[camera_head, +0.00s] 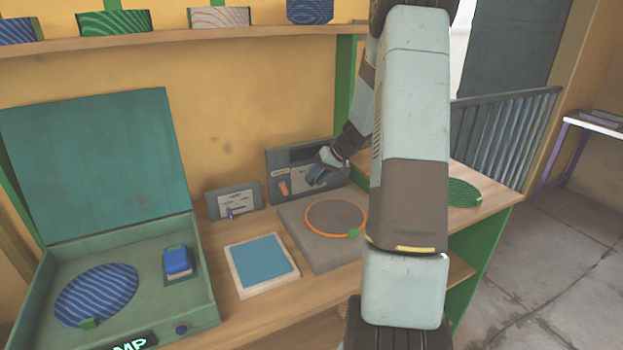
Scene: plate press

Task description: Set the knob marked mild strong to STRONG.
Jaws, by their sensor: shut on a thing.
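A grey upright panel (272,164) stands at the back of the bench against the wall. An orange lever (283,188) shows on its left part. My gripper (318,181) is at the panel's front, just right of the orange lever, shut on what appears to be the panel's knob. The fingers hide the knob, so its pointer and setting cannot be seen. The panel's lettering is too small to read, so the mild and strong marks cannot be made out.
A smaller grey panel (246,190) with a blue lever stands left. In front are a grey slab (318,258) bearing an orange-rimmed disc (336,216), a blue-topped pad (262,266) and an open green case (126,170). A green disc (462,193) lies right. A shelf (230,36) runs above.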

